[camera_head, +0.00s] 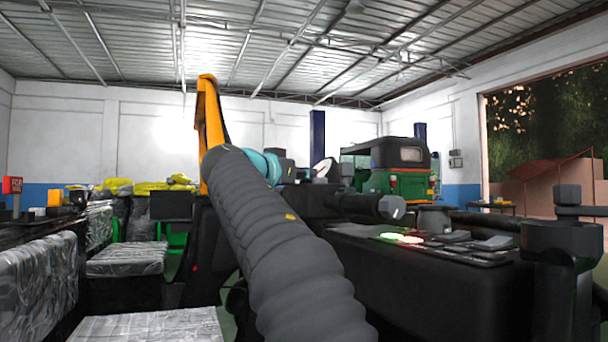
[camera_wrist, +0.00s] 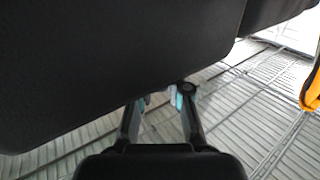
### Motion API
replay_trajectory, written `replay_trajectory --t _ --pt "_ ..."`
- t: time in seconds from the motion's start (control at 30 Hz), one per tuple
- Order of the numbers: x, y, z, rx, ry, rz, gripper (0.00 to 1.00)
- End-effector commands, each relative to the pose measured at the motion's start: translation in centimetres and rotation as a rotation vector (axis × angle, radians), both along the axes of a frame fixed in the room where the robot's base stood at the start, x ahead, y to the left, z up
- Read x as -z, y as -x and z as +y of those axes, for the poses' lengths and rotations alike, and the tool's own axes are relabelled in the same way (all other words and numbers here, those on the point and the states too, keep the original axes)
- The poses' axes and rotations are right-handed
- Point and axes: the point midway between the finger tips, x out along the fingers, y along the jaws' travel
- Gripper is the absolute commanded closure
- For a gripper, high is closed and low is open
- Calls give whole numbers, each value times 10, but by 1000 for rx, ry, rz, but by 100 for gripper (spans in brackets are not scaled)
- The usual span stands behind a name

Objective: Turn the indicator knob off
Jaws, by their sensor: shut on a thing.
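My gripper (camera_wrist: 162,98) shows in the wrist view with its two fingers reaching up to the lower edge of a big dark panel (camera_wrist: 110,60). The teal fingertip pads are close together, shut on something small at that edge. I take it to be the indicator knob, which is mostly hidden behind the fingertips and the panel, so its setting cannot be read. In the head view my grey-sleeved arm reaches forward to the dark dashboard area beside a white round gauge (camera_head: 322,168). My fingertips and the knob cannot be made out there.
A dark handlebar grip (camera_head: 365,204) sticks out right of my arm. A dark console (camera_head: 400,275) with green (camera_head: 390,236) and red (camera_head: 412,240) lights stands at the right. Plastic-wrapped seats (camera_head: 125,260) are at the left. A green rickshaw (camera_head: 385,182) stands behind.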

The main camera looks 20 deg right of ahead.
Motion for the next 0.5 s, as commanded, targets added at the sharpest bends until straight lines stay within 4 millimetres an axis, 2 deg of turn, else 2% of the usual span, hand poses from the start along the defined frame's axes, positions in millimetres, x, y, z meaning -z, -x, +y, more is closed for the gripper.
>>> replay_trajectory --t 0.5 --pt "-6 -6 2 327 1 2 100"
